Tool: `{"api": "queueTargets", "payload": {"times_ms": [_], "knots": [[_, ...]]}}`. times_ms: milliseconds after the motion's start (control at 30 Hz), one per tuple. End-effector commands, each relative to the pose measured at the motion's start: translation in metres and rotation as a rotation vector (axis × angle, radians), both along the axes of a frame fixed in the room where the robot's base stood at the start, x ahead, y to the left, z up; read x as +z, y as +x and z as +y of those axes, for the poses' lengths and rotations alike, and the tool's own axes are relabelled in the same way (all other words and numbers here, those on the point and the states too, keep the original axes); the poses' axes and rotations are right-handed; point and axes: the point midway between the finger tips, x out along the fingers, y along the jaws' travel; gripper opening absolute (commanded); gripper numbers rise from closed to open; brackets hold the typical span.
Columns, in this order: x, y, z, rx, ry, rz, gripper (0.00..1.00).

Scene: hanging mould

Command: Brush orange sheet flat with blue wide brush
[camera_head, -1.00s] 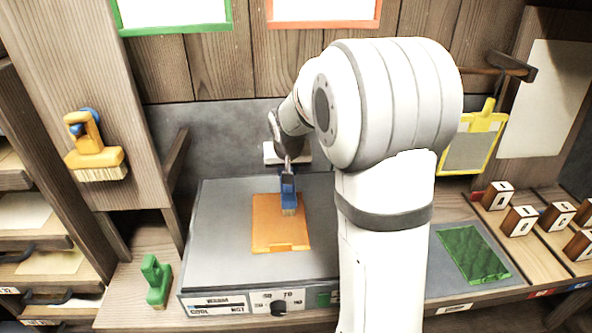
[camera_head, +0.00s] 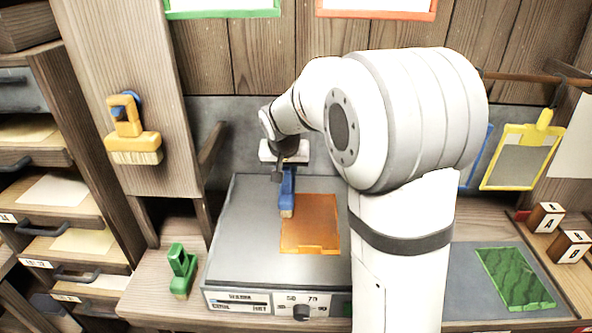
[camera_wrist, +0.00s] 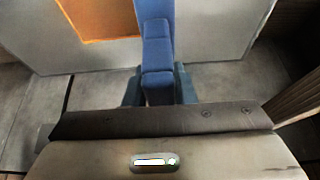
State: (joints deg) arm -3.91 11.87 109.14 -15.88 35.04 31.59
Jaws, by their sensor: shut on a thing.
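The orange sheet (camera_head: 311,226) lies on the grey top of the heater plate (camera_head: 245,235), and it also shows at the top of the wrist view (camera_wrist: 95,18). My gripper (camera_head: 287,168) is shut on the handle of the blue brush (camera_head: 287,192). The brush points down, with its pale bristles at the left edge of the sheet; whether they touch the sheet or the plate I cannot tell. In the wrist view the blue handle (camera_wrist: 156,50) sits between the fingers, and the bristles are hidden. The sheet looks flat apart from a small tab at its front edge.
A green brush (camera_head: 181,270) stands on the bench left of the plate. A yellow brush (camera_head: 132,130) hangs on the left post. A green sheet (camera_head: 514,278) lies on a grey mat at right. A yellow frame (camera_head: 520,157) hangs at the back right. Lettered blocks (camera_head: 546,217) stand at far right.

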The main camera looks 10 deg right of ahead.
Motion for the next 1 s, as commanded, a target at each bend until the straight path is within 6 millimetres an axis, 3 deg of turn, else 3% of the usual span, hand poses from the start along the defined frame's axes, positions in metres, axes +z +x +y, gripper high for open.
{"api": "queueTargets", "payload": {"times_ms": [133, 233, 800, 1000], "knots": [[0.007, 0.001, 0.004, -0.005, 0.0, -0.001, 0.02], [0.032, 0.001, 0.003, -0.008, 0.003, -0.005, 0.02], [0.081, 0.0, -0.003, -0.016, 0.001, -0.002, 0.02], [0.086, 0.0, -0.003, -0.017, 0.001, -0.001, 0.02]]}}
